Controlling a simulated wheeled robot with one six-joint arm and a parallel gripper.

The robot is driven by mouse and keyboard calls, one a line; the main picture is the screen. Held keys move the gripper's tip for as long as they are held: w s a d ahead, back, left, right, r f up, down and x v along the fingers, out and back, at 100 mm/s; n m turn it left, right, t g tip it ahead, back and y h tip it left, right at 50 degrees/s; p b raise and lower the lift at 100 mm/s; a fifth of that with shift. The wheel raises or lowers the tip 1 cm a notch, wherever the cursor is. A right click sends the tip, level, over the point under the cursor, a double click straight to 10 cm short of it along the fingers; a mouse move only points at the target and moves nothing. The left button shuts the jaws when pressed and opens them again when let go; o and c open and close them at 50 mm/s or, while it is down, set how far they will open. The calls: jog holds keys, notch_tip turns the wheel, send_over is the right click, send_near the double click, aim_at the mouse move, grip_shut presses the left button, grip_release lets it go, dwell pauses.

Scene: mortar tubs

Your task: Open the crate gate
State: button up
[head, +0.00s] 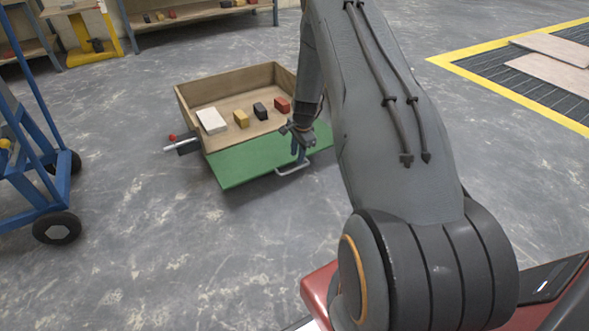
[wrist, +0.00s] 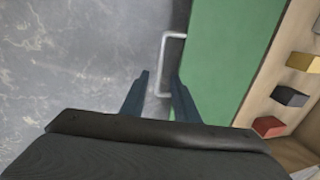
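The wooden crate (head: 186,102) stands open-topped on the floor. Its green gate (head: 250,160) is swung outward and down from the near side and looks nearly flat; the exact angle is hard to tell. A pale U-shaped handle (head: 293,168) is on the gate's outer edge; it also shows in the wrist view (wrist: 164,55). My gripper (head: 297,152) is over the handle, and its fingers (wrist: 160,76) are apart on either side of the handle's line. I cannot tell whether they touch it. A latch rod with a red knob (head: 173,137) sticks out at the crate's left.
The crate holds white, yellow, black and red blocks (head: 241,119). A blue trolley (head: 40,190) stands at left, and shelves (head: 200,12) are at the back. A yellow-edged mat (head: 480,85) with boards is at right. Floor before the gate is clear.

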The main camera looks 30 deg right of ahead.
aim_at(295, 169)
jog(key=f+b, duration=0.1)
jog(key=f, duration=0.1)
jog(key=w+f+b, duration=0.1)
jog(key=f, duration=0.1)
jog(key=f+b, duration=0.1)
jog(key=f, duration=0.2)
jog(key=shift+w+f, duration=0.1)
jog(key=shift+w, duration=0.15)
grip_shut()
